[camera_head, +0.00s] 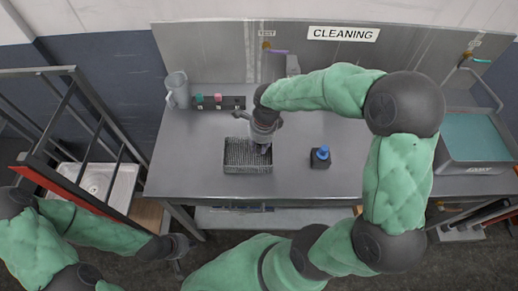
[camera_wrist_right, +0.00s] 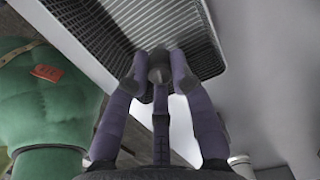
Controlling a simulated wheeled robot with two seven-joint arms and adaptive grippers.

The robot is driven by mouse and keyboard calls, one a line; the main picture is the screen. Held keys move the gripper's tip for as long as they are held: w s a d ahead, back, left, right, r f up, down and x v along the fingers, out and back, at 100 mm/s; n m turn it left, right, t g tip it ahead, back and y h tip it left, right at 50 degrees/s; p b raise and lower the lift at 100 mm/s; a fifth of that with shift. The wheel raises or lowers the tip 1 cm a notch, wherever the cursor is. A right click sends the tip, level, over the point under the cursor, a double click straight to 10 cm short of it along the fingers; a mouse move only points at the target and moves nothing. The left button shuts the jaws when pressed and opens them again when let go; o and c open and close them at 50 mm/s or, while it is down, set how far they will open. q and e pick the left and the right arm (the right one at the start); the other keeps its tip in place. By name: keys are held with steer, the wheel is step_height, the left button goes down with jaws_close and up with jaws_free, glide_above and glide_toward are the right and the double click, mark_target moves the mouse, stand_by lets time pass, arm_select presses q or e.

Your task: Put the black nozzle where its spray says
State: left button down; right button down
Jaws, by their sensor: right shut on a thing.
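My right gripper (camera_head: 263,148) points down over the wire basket (camera_head: 233,168) on the grey bench. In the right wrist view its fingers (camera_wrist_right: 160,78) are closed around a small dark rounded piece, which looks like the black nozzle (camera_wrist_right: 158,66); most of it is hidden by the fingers. The basket's mesh (camera_wrist_right: 190,22) is just beyond the fingertips; I cannot tell whether the nozzle touches it. A blue nozzle (camera_head: 322,153) stands on a black block right of the basket. My left gripper (camera_head: 178,253) hangs low in front of the bench, its jaws unclear.
A dark rack (camera_head: 228,103) with green and pink tops stands behind the basket, beside a clear jug (camera_head: 177,91). A CLEANING sign (camera_head: 343,34) and a small label (camera_head: 266,33) are on the back panel. A teal-filled tub (camera_head: 476,137) is at right. A metal frame (camera_head: 100,150) stands left.

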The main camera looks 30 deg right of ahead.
steer(key=shift+f, duration=1.05)
steer(key=shift+f+b, duration=0.15)
steer(key=shift+b, duration=0.15)
steer(key=c, duration=1.1)
jaws_free()
steer(key=shift+r+p, duration=0.3)
steer(key=r, duration=0.4)
steer(key=r+p, duration=0.1)
steer(key=r, duration=0.2)
steer(key=d+r+p, duration=0.1)
steer(key=r, duration=0.3)
steer(key=shift+s+r, duration=0.35)
steer(key=shift+s, duration=0.05)
